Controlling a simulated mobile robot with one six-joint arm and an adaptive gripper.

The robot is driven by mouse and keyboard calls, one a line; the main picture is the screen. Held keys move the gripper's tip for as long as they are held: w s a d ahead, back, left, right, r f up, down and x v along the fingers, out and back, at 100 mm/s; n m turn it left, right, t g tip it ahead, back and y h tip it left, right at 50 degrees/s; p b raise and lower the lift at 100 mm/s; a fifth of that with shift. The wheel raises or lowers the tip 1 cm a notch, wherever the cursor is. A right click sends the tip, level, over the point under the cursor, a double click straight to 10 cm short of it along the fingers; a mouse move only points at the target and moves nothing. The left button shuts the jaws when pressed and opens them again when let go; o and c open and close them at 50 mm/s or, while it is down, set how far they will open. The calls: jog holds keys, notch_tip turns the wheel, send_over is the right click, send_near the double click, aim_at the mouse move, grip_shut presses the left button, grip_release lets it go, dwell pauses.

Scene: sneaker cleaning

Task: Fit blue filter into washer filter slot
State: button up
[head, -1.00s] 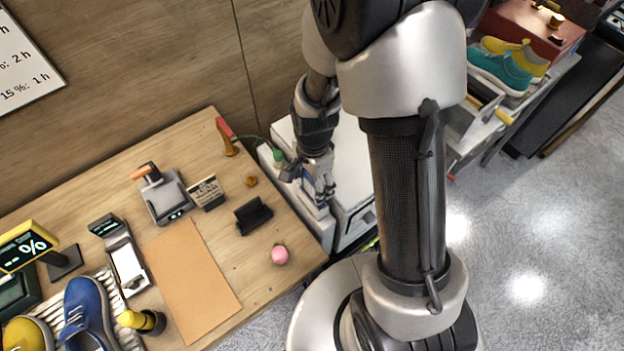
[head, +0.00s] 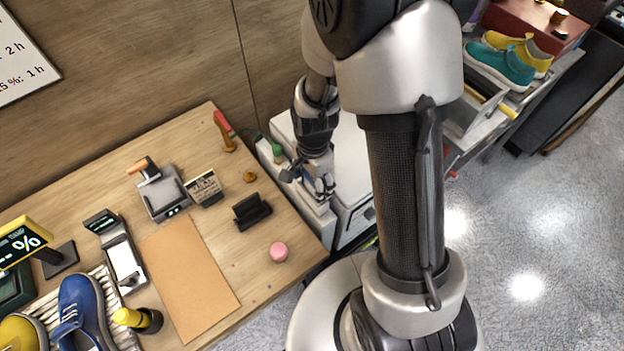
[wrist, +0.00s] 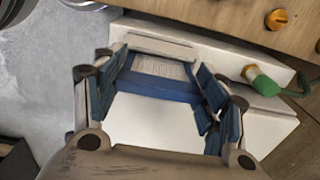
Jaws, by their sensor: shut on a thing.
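The white washer (head: 352,160) stands just right of the table, and it also shows in the wrist view (wrist: 155,120). My gripper (head: 322,190) reaches down over its left part. In the wrist view, my gripper (wrist: 163,72) has its fingers on both sides of the blue filter (wrist: 150,86), which has a pale mesh panel, and is shut on it. The filter lies at a pale rim on the washer. I cannot tell how deep it sits in the slot, as the slot is hidden. In the head view the filter is mostly hidden by my fingers.
A green connector with a hose (wrist: 262,82) sits at the washer's side. The wooden table (head: 262,293) holds a pink round item (head: 279,252), a black stand (head: 252,211) and a brown mat (head: 190,275). A shoe shelf stands at the upper right (head: 520,105).

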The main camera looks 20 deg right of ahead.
jog(key=o, duration=1.3)
jog(key=shift+c, duration=0.2)
notch_tip(320, 180, up, 12)
jog(key=shift+s, duration=0.1)
jog(key=s+r+n+t+b, duration=0.2)
jog(key=s+r+n+t, duration=0.2)
jog(key=s+r+n, duration=0.8)
jog(key=s+n, duration=0.2)
jog(key=shift+s+d+b, duration=0.15)
jog(key=shift+s+b, duration=0.2)
jog(key=shift+s, duration=0.05)
